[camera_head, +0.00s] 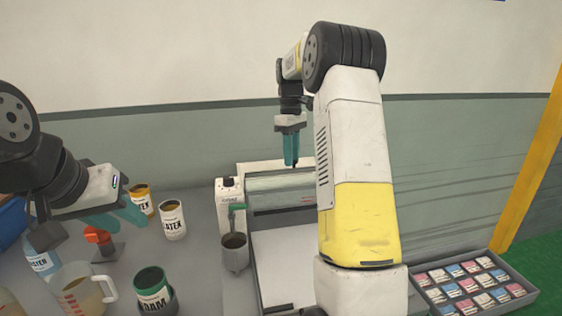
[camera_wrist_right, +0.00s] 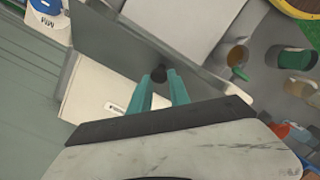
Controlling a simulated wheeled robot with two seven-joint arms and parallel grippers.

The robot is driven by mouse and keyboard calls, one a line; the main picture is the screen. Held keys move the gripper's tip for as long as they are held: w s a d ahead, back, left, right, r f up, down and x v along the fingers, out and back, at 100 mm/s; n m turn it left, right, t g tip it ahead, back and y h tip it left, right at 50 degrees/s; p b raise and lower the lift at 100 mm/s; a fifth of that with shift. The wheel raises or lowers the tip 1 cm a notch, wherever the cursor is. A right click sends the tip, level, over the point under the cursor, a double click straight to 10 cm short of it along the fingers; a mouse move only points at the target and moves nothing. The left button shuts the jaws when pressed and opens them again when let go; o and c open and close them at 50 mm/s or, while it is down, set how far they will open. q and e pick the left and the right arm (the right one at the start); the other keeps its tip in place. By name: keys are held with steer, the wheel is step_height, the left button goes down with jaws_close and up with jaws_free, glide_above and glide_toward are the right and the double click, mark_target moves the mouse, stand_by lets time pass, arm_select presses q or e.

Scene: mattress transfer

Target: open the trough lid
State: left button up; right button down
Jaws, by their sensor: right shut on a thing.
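My right gripper (camera_head: 290,163) points down above the back of the white machine. In the right wrist view its teal fingers (camera_wrist_right: 159,92) are shut on a small dark knob (camera_wrist_right: 158,73). The knob sits on the edge of a flat grey panel (camera_wrist_right: 120,38), which looks like the trough lid. In the head view a grey-green panel (camera_head: 272,183) lies just below the fingertips; I cannot tell its exact angle. My right arm hides the machine's right part. My left gripper (camera_head: 120,214) is at the left above the table, open and empty, with its teal fingers apart.
A green-handled valve and grey cup (camera_head: 234,252) stand left of the white bed (camera_head: 285,262). Latex cans (camera_head: 173,220), a green-rimmed can (camera_head: 152,288), a measuring jug (camera_head: 80,289) and a bottle (camera_head: 40,255) crowd the left. A tray of small packets (camera_head: 418,285) lies right.

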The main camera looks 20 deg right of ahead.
steer(key=shift+w+d+r, duration=0.1)
steer(key=shift+w+d, duration=0.1)
steer(key=shift+w, duration=0.45)
steer(key=shift+w+d, duration=0.2)
steer(key=shift+w, duration=0.4)
steer(key=w+f, duration=0.2)
steer(key=w, duration=0.5)
steer(key=shift+d, duration=0.35)
steer(key=shift+w+f, duration=0.1)
steer(key=shift+f, duration=0.15)
steer(key=c, duration=1.2)
jaws_free()
steer(key=shift+w+d+f, duration=0.1)
steer(key=shift+w+f, duration=0.05)
